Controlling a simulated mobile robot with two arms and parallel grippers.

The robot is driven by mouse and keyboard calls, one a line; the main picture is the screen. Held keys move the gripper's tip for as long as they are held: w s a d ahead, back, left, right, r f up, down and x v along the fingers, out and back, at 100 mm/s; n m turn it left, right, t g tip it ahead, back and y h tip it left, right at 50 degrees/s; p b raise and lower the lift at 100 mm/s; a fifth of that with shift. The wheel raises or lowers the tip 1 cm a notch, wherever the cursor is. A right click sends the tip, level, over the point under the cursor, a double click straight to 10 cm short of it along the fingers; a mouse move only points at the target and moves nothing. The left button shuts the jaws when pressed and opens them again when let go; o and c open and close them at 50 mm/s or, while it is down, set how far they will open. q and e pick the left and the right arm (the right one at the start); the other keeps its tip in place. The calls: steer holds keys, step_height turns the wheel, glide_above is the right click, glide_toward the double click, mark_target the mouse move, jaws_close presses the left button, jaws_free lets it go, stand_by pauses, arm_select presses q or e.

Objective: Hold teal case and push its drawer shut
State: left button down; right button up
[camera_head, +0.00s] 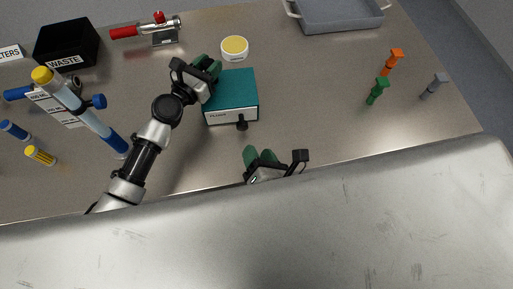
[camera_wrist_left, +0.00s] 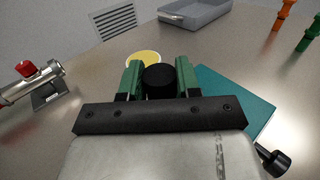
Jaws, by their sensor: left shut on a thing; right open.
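The teal case (camera_head: 231,90) stands on the table. Its pale, labelled drawer front (camera_head: 222,117) faces my side, with a black knob (camera_head: 242,124) sticking out. I cannot tell how far the drawer stands out. My left gripper (camera_head: 206,68) is at the case's back left corner. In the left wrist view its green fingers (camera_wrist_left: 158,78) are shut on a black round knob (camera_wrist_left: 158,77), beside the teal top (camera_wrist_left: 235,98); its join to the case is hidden. My right gripper (camera_head: 260,156) is open and empty, a little in front of the drawer knob, partly hidden by a grey metal surface.
A yellow-topped round dish (camera_head: 234,48) stands close behind the case. A red-handled metal device (camera_head: 160,30) and a black waste bin (camera_head: 68,45) are at back left. A blue stand (camera_head: 90,115) is left. Orange (camera_head: 391,62) and green (camera_head: 377,90) pieces stand right. Table between is clear.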

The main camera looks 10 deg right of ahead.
arm_select(q)
steer(key=c, duration=0.7)
jaws_free()
steer(key=v, duration=1.2)
steer(key=shift+f, duration=0.1)
arm_select(e)
steer(key=shift+s+f, duration=0.1)
